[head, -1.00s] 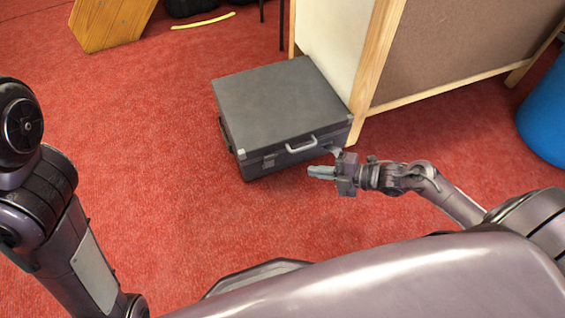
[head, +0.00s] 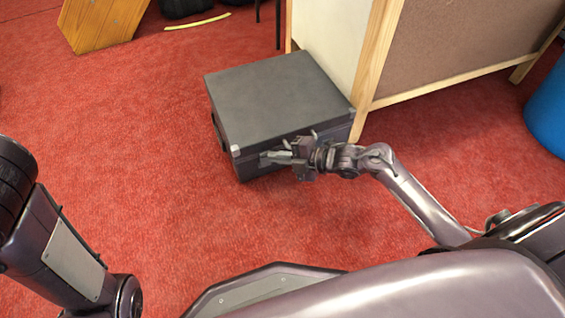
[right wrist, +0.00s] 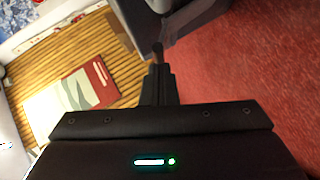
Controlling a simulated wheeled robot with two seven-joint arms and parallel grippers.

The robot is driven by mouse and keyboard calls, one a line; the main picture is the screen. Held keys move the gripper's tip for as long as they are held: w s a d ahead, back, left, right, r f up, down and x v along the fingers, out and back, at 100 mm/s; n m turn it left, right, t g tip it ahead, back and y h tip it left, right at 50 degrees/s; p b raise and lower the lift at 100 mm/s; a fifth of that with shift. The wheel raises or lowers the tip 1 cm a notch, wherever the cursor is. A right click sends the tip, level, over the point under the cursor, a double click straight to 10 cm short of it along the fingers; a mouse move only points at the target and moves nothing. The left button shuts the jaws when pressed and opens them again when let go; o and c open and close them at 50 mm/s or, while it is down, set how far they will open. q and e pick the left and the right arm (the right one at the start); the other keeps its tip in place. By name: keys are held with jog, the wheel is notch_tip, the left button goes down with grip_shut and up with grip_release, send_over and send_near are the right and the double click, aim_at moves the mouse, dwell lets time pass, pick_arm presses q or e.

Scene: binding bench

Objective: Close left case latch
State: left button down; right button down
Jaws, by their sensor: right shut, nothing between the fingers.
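The dark grey case (head: 270,95) lies shut-lidded on the red carpet, its front face toward me. My right gripper (head: 264,158) is shut and empty, at the left part of the case's front face. It covers the spot of the left latch, so I cannot see that latch's state. The gripper also hides part of the case handle (head: 315,135). In the right wrist view the closed fingers (right wrist: 158,55) point at a dark grey surface, likely the case (right wrist: 195,14); contact is unclear. My left arm shows at the left, but its gripper is out of view.
A wood-framed board (head: 460,45) stands right behind the case. A blue bin (head: 548,115) is at the right edge. A wooden piece (head: 100,22) and a yellow strip (head: 197,21) lie farther back. Carpet left of the case is free. The wrist view shows slatted wood (right wrist: 50,60).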

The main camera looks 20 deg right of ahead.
jog(key=shift+r, duration=0.1)
jog(key=shift+w+d+r+m+g+p, duration=0.15)
jog(key=shift+w+m+g+p, duration=0.3)
jog(key=shift+w+p, duration=0.65)
jog(key=shift+w, duration=0.1)
